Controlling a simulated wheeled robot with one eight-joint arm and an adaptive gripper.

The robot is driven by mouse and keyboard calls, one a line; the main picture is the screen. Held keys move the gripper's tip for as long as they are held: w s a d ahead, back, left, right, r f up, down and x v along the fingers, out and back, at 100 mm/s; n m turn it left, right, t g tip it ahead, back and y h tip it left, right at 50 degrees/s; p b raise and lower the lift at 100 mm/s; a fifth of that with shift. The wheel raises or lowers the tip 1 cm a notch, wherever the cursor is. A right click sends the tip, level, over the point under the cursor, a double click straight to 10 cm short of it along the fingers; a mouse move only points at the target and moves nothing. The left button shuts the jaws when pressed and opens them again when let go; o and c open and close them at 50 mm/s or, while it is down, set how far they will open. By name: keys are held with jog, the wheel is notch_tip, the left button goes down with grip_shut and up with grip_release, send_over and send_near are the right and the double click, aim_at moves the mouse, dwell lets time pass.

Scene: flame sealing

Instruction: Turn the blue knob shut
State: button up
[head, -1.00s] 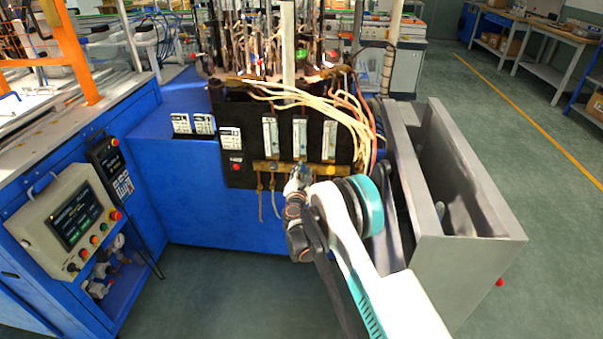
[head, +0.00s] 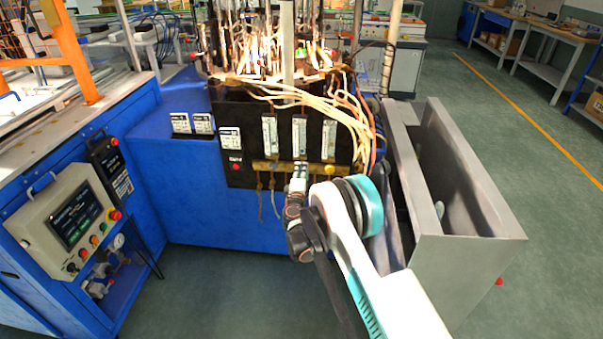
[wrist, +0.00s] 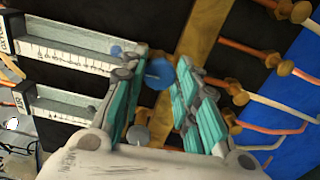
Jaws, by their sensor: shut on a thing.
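The blue knob (wrist: 158,73) shows between the two teal fingers of my gripper (wrist: 165,70) in the wrist view. My gripper is shut on it, at the brass bar (wrist: 200,28) on the black panel. In the head view my gripper (head: 299,172) reaches the bar below the middle flow meter (head: 300,132), and hides the blue knob there. A grey round knob (wrist: 138,134) shows nearer the gripper's palm in the wrist view.
A yellow knob (head: 330,169) sits to the right on the same bar, and a red button (head: 235,166) to the left. Copper pipes and hoses (wrist: 250,95) run close by. A grey metal bin (head: 470,250) stands right of my arm.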

jog(key=shift+m, duration=0.5)
jog(key=o, duration=1.1)
jog(key=shift+d, duration=0.1)
jog(key=shift+c, duration=0.2)
jog(key=s, duration=1.2)
jog(key=shift+a, duration=0.25)
